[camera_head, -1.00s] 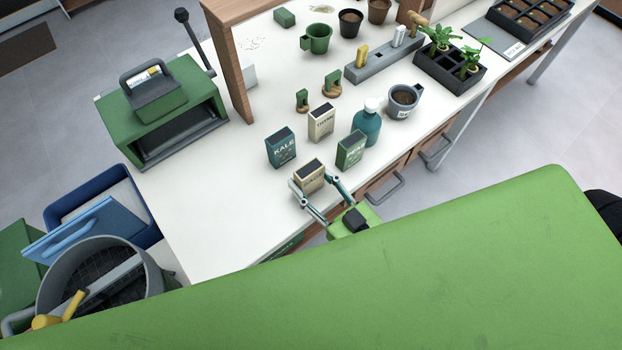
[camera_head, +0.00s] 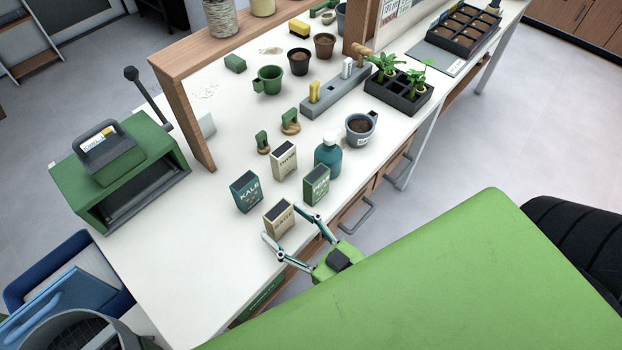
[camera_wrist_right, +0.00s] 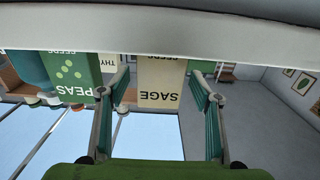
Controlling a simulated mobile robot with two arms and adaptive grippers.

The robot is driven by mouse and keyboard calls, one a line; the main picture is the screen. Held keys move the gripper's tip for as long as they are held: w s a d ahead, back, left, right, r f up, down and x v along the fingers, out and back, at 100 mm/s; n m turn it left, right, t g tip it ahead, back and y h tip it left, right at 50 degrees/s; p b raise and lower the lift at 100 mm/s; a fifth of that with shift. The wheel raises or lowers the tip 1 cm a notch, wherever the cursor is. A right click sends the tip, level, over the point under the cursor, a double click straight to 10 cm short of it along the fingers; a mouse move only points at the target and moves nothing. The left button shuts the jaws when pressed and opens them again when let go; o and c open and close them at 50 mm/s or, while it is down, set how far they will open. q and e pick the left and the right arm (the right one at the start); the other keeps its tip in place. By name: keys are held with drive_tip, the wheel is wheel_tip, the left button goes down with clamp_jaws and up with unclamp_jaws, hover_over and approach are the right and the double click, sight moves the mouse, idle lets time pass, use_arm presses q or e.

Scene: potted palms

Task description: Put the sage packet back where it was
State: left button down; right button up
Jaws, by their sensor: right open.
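The sage packet (camera_head: 278,217), beige with a dark top, stands upright on the white bench near its front edge. My right gripper (camera_head: 282,224) is open, its fingers on either side of the packet's near part. In the right wrist view the sage packet (camera_wrist_right: 160,84) appears upside down between the two fingers (camera_wrist_right: 159,92), with gaps on both sides. The green peas packet (camera_head: 316,185) stands to its right, the dark teal kale packet (camera_head: 246,191) to its upper left, and the beige thyme packet (camera_head: 284,161) behind. My left gripper is not in view.
A teal bottle (camera_head: 328,157) and a grey pot of soil (camera_head: 360,129) stand close behind the peas packet. The bench top (camera_head: 190,275) left of the sage packet is clear.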

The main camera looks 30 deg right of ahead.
drive_tip(key=b+v, duration=0.1)
drive_tip(key=v, duration=0.9)
drive_tip(key=s+d+f+g+h, duration=0.1)
drive_tip(key=d+f+g, duration=0.1)
drive_tip(key=f, duration=0.8)
drive_tip(key=s+d+f+m+g+h, duration=0.1)
drive_tip(key=s+f+g+h, duration=0.15)
drive_tip(key=f, duration=0.75)
drive_tip(key=d+f+g+h, duration=0.1)
drive_tip(key=d+f+g, duration=0.15)
drive_tip(key=f, duration=0.75)
drive_tip(key=s+d+f+g+h, duration=0.1)
drive_tip(key=s+d+f+g, duration=0.1)
drive_tip(key=s+f+g, duration=0.7)
drive_tip(key=s+f, duration=0.7)
drive_tip(key=f, duration=0.3)
drive_tip(key=shift+s+m+h, duration=0.3)
drive_tip(key=shift+s+h, duration=0.05)
drive_tip(key=shift+s, duration=0.05)
drive_tip(key=shift+s+d, duration=0.1)
drive_tip(key=shift+d, duration=0.05)
